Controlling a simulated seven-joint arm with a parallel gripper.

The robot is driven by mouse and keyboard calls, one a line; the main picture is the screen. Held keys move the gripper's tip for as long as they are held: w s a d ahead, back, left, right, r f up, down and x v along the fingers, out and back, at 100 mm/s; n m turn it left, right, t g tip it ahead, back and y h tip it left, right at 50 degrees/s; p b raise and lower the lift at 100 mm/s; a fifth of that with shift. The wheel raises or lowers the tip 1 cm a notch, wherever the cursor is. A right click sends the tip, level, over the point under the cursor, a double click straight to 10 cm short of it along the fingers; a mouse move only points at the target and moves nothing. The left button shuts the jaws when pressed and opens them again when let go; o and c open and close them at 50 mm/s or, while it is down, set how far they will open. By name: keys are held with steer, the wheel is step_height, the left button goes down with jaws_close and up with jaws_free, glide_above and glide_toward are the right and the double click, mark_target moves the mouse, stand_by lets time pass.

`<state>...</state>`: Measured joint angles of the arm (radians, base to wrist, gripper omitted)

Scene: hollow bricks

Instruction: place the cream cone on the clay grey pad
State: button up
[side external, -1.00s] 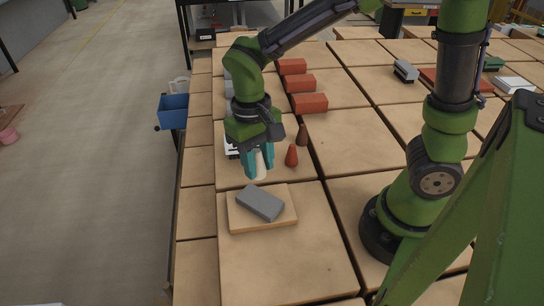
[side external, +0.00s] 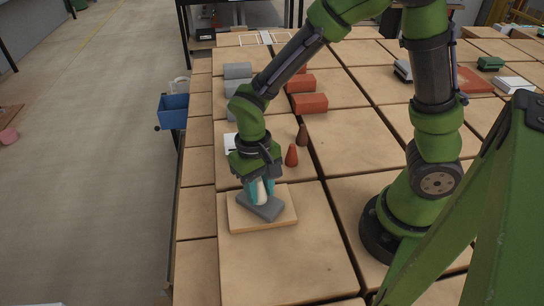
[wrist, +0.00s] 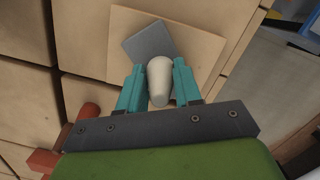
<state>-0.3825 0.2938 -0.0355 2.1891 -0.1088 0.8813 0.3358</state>
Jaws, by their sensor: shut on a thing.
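The cream cone (side external: 261,192) is between the teal fingers of my gripper (side external: 262,191), which is shut on it. In the side view its lower end is over the clay grey pad (side external: 248,207); I cannot tell whether it touches. In the wrist view the cone (wrist: 159,80) shows between the fingertips of my gripper (wrist: 158,88), in front of the grey pad (wrist: 145,43) and hiding part of it. The pad is a flat grey block on a light wooden board (side external: 286,219).
A red-orange cone (side external: 292,156) and a brown cone (side external: 302,135) stand behind and to the right of my gripper. Several red bricks (side external: 309,103) and grey bricks (side external: 237,71) lie farther back. A blue bin (side external: 173,112) is off the table's left edge. The tabletop in front of the board is clear.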

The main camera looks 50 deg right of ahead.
steer(key=o, duration=1)
steer(key=shift+o, duration=0.2)
step_height(320, 180, up, 12)
steer(key=w, duration=0.1)
steer(key=s+d+r+t+y, duration=0.1)
steer(key=s+d+r+t, duration=0.5)
steer(key=d+r+t, duration=0.1)
steer(key=shift+d+r+t+y, duration=0.3)
steer(key=shift+d+r+t, duration=0.05)
steer(key=shift+d+t, duration=0.5)
steer(key=shift+c, duration=0.2)
